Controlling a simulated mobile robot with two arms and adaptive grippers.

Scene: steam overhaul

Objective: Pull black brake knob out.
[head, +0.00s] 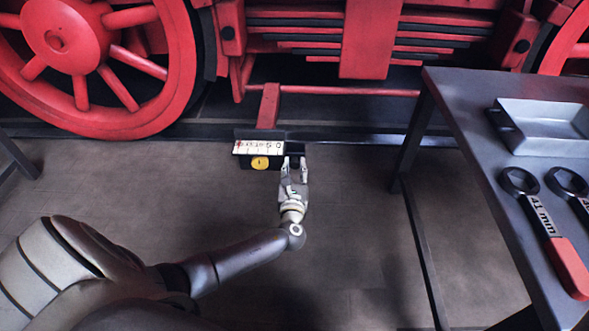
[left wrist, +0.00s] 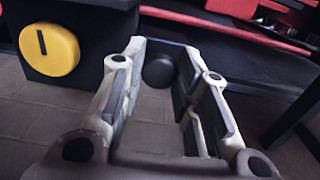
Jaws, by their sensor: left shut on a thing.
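The black brake knob (left wrist: 158,70) is a round dark knob, seen between my finger pads in the left wrist view. My left gripper (head: 295,168) is shut on it, at the right part of a low black box (head: 246,162) under the locomotive. In the head view the fingers and the dark box hide the knob. The box carries a yellow round button (head: 260,163) with a black bar on it, which also shows at the upper left of the left wrist view (left wrist: 49,49). A white scale strip (head: 258,147) lies on the box's top. My right gripper is not in view.
A dark table (head: 470,130) at the right carries a grey tray (head: 545,140) and wrenches, one with a red handle (head: 567,268). Red wheels (head: 120,90) and the undercarriage stand behind the box. The floor around my left arm is clear.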

